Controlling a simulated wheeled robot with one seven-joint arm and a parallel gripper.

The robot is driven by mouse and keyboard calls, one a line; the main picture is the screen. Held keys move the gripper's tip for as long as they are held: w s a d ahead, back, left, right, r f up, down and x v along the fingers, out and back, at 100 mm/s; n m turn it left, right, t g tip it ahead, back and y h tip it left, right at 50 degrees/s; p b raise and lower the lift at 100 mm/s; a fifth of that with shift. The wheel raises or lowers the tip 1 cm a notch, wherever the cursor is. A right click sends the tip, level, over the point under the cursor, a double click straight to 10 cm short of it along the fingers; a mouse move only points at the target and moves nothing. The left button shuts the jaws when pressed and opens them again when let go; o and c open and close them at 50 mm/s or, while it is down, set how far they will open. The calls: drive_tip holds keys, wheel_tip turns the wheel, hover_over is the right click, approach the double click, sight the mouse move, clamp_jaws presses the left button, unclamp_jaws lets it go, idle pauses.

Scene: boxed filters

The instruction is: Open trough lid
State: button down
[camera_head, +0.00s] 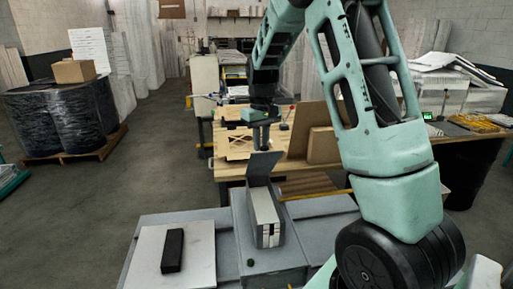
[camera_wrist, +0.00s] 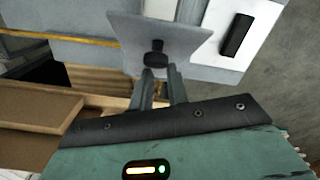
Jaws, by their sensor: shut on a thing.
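The grey trough (camera_head: 250,222) stands on a grey surface at the lower middle of the head view, with white boxed filters (camera_head: 265,208) in it. Its flat grey lid (camera_head: 261,166) stands raised and steeply tilted at the trough's far end. In the wrist view the lid (camera_wrist: 175,32) is a plate facing me, with a dark round knob (camera_wrist: 155,52) on it. My gripper (camera_head: 262,146) is at the lid's upper part in the head view. In the wrist view its fingertips (camera_wrist: 160,73) are shut on the knob, which they partly hide.
A white board (camera_head: 150,255) with a black block (camera_head: 173,250) lies left of the trough. Behind the trough is a wooden workbench (camera_head: 232,172) with cardboard boxes (camera_head: 323,145). My arm fills the right side. A wrapped pallet load (camera_head: 65,120) stands far left.

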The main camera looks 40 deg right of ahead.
drive_tip(key=c, duration=2)
unclamp_jaws()
drive_tip(key=shift+w+d+f, duration=0.1)
drive_tip(key=shift+w+d, duration=0.35)
drive_tip(key=shift+d, duration=0.35)
drive_tip(key=o, duration=0.5)
drive_tip(key=shift+s+d+b, duration=0.1)
drive_tip(key=shift+s+b, duration=0.15)
drive_tip(key=shift+b, duration=0.05)
drive_tip(key=o, duration=0.3)
drive_tip(key=shift+s+a+r, duration=0.25)
drive_tip(key=shift+s, duration=0.05)
drive_tip(key=shift+o, duration=0.2)
drive_tip(key=shift+w+f, duration=0.1)
drive_tip(key=shift+f, duration=0.05)
wheel_tip(320, 180, up, 17)
drive_tip(key=w+b, duration=0.1)
drive_tip(key=b, duration=0.3)
drive_tip(key=shift+d+r+b, duration=0.2)
drive_tip(key=shift+d+b, duration=0.15)
drive_tip(key=shift+b, duration=0.05)
